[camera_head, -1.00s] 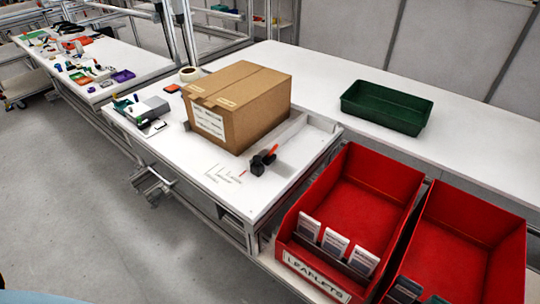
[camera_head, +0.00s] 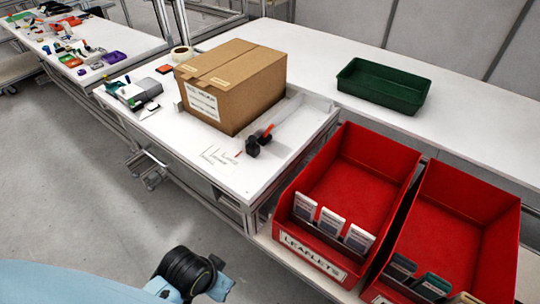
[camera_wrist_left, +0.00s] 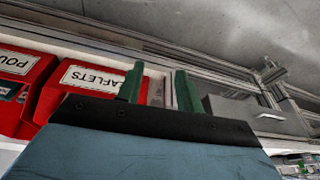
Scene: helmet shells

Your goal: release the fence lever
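The fence lever (camera_head: 267,131) is a small orange-red handle on a black clamp block (camera_head: 254,148). It stands on the white bench top in front of the cardboard box (camera_head: 232,84), and the handle points up. A pale fence strip (camera_head: 283,118) runs behind it, beside the box. The lever is not seen in that view. My right gripper is not in view.
Red bins (camera_head: 345,195) with leaflets stand right of the bench, and their label shows in the wrist view (camera_wrist_left: 90,78). A green tray (camera_head: 383,86) sits on the back table. A tape roll (camera_head: 181,54) and small items lie left of the box.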

